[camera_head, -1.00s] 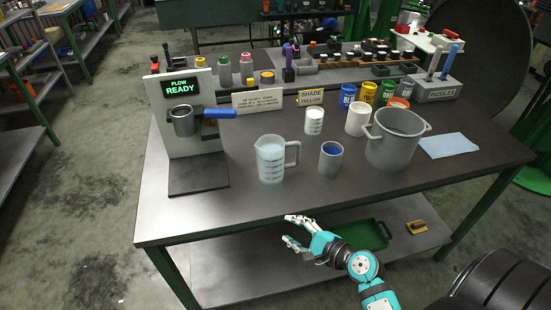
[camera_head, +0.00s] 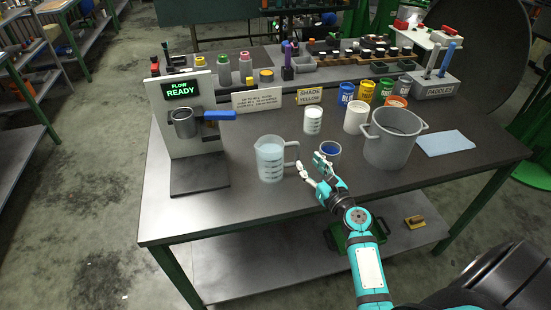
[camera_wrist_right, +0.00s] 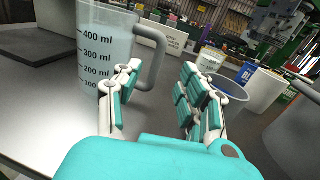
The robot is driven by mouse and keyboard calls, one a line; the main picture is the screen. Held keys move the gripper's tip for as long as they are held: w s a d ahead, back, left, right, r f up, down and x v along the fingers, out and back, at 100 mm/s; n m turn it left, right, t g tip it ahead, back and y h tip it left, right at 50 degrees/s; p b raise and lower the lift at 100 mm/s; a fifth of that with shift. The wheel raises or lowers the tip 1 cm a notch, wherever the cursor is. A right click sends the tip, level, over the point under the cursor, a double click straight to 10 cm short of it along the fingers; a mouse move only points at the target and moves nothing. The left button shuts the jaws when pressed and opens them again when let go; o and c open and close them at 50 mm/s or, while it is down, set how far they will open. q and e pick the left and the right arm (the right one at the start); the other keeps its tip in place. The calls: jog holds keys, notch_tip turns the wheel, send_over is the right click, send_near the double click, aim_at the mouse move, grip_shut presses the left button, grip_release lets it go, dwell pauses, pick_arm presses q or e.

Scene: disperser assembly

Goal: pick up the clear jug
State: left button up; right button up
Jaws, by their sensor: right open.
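The clear jug (camera_head: 270,160) stands upright on the table, filled with a pale liquid, its handle toward the right. In the right wrist view the jug (camera_wrist_right: 103,50) shows its ml marks at the upper left, with the handle (camera_wrist_right: 156,62) beyond my fingers. My right gripper (camera_head: 309,164) is open and empty, just to the right of the jug handle and in front of the blue-filled cup. In the right wrist view its two fingers (camera_wrist_right: 155,85) are spread, with a gap between them. My left gripper is not in view.
A cup with blue contents (camera_head: 329,152) stands close to my right gripper. A large grey pot (camera_head: 392,140) and a white cup (camera_head: 356,117) are farther right. A dispenser (camera_head: 184,135) stands left. The table's front left (camera_head: 215,215) is clear.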

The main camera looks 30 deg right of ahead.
aim_at(298, 152)
jog(key=w, duration=0.7)
jog(key=shift+w+f, duration=0.2)
jog(key=shift+f, duration=0.05)
jog(key=shift+s, duration=0.1)
grip_shut()
jog(key=shift+r, duration=0.15)
